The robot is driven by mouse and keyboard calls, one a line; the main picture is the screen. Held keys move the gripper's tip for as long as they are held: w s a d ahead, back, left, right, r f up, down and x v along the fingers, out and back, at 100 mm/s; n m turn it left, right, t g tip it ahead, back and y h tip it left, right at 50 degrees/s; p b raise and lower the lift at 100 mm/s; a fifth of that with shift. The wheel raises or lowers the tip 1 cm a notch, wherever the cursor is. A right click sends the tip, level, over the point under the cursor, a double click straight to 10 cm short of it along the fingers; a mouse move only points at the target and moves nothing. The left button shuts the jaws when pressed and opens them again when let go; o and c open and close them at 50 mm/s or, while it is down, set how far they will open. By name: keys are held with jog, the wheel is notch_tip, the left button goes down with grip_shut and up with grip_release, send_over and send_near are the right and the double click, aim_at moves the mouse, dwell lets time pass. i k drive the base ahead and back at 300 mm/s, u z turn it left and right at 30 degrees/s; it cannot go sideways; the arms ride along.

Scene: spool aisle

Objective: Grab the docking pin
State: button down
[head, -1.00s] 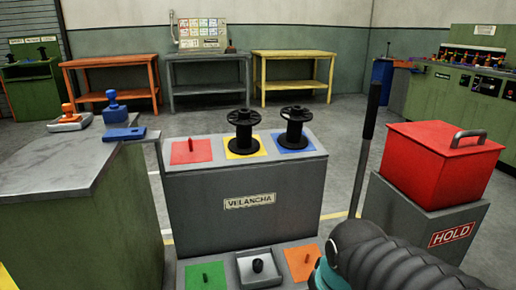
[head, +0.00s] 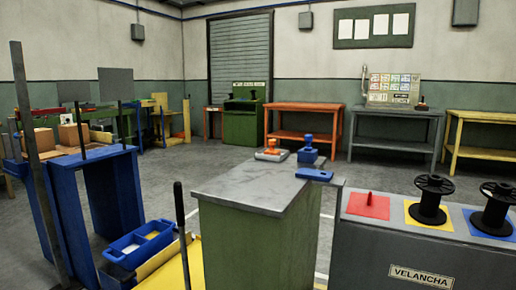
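No thing in view is clearly marked as the docking pin. A short red pin (head: 369,197) stands upright on a red square at the left of the grey VELANCHA stand (head: 350,245). Two black spools, one on a yellow square (head: 429,197) and one on a blue square (head: 493,208), stand to its right; the blue-square one is cut by the picture edge. An orange-handled piece (head: 272,147) and a blue-handled piece (head: 308,150) stand on the green cabinet's grey top. My gripper is not in view.
The green cabinet (head: 245,245) stands left of the VELANCHA stand. A flat blue piece (head: 314,174) lies at its top's right edge. A blue rack (head: 108,190) and a blue divided tray (head: 140,243) are at left. Open floor lies behind, before the orange bench (head: 303,136).

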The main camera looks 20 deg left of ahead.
aim_at(309, 139)
jog(key=u, duration=2.9)
jog(key=i, duration=2.2)
jog(key=z, duration=3.4)
